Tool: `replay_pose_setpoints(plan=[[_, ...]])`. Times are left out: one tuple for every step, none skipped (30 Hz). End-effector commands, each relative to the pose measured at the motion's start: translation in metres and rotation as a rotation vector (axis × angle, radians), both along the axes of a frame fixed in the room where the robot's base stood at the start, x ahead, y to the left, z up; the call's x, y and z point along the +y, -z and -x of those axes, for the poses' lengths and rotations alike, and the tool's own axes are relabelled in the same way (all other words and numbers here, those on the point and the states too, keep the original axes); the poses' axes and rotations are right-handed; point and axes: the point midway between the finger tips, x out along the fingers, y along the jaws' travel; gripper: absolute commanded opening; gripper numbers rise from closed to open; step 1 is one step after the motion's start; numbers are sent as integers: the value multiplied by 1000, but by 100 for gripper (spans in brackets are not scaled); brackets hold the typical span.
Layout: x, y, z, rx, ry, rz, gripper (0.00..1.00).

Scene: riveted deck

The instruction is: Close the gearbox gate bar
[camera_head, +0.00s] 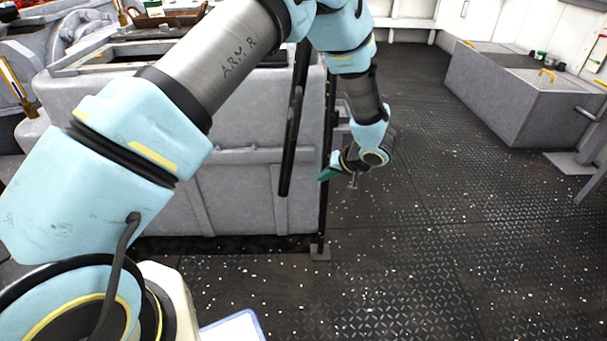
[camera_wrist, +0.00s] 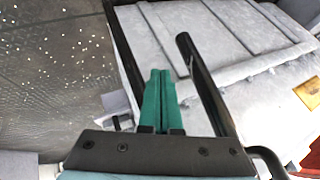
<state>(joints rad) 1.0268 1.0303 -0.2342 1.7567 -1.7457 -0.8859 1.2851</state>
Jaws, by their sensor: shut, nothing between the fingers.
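The black gate bar (camera_head: 292,130) stands steeply, slightly tilted, in front of the grey gearbox housing (camera_head: 240,180); its upper end is hidden behind my arm. A thin dark post (camera_head: 324,215) with a small foot plate stands just right of it. My gripper (camera_head: 325,174) is at the right of the post, its green fingertips pointing left. In the wrist view my gripper (camera_wrist: 160,75) has its green fingers together and empty. The bar (camera_wrist: 203,82) passes to their right, apart from them in the picture, with its blunt end upward.
Grey boxes (camera_head: 520,100) stand at the right back, with small items on top. The patterned dark floor (camera_head: 430,220) between them and the housing is clear. A tray (camera_head: 165,18) with items sits on the machinery at upper left.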

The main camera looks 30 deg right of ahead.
Motion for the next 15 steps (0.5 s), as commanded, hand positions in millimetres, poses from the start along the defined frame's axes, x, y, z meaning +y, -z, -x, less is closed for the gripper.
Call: replay_pose_setpoints(plan=[[2,7,-4,0,-1,-2,0],[3,11,-7,0,-1,-2,0],[4,17,-11,1,-2,-1,0],[5,21,-14,1,-2,-1,0],[6,26,-18,0,-2,-1,0],[7,33,-23,0,-2,-1,0],[8,38,-27,0,-2,0,0],[9,42,-31,0,-1,-1,0],[10,49,-36,0,-2,-1,0],[11,54,-40,0,-2,0,0],[12,59,-43,0,-2,0,0],[14,65,-48,0,-2,0,0],[15,69,-52,0,-2,0,0],[16,74,-56,0,-2,0,0],[17,77,-60,-1,-1,0,0]])
